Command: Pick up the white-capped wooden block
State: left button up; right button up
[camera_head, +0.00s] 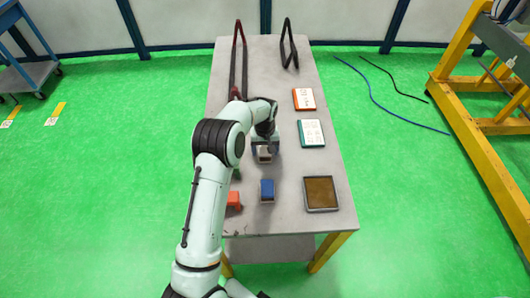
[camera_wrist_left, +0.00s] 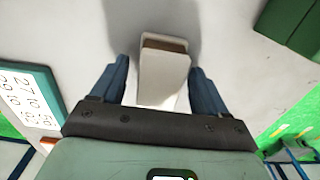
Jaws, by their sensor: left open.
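The white-capped wooden block (camera_wrist_left: 163,75) stands on the table between the two blue fingers of my left gripper (camera_wrist_left: 163,88) in the left wrist view. A strip of brown wood shows at its far end. Clear gaps show between the block and both fingers, so the gripper is open around it without gripping it. In the head view the left gripper (camera_head: 265,150) is over the middle of the table, at the block (camera_head: 264,154), and partly covers it. My right gripper does not show.
On the grey table (camera_head: 250,222) a blue block (camera_head: 267,190) and an orange block (camera_head: 233,200) stand nearer the front. A brown-filled tray (camera_head: 320,193) is at front right. A green-framed card (camera_head: 311,133) and an orange-framed card (camera_head: 304,99) lie on the right. Dark loops stand at the back.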

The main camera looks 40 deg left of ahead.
aim_at(265, 148)
pick_arm(q)
jog(key=c, duration=1.1)
jog(key=shift+o, duration=0.2)
notch_tip(265, 148, up, 20)
jog(key=p, duration=0.2)
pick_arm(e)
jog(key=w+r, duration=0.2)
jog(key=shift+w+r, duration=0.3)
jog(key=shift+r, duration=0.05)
pick_arm(q)
jog(key=shift+o, duration=0.6)
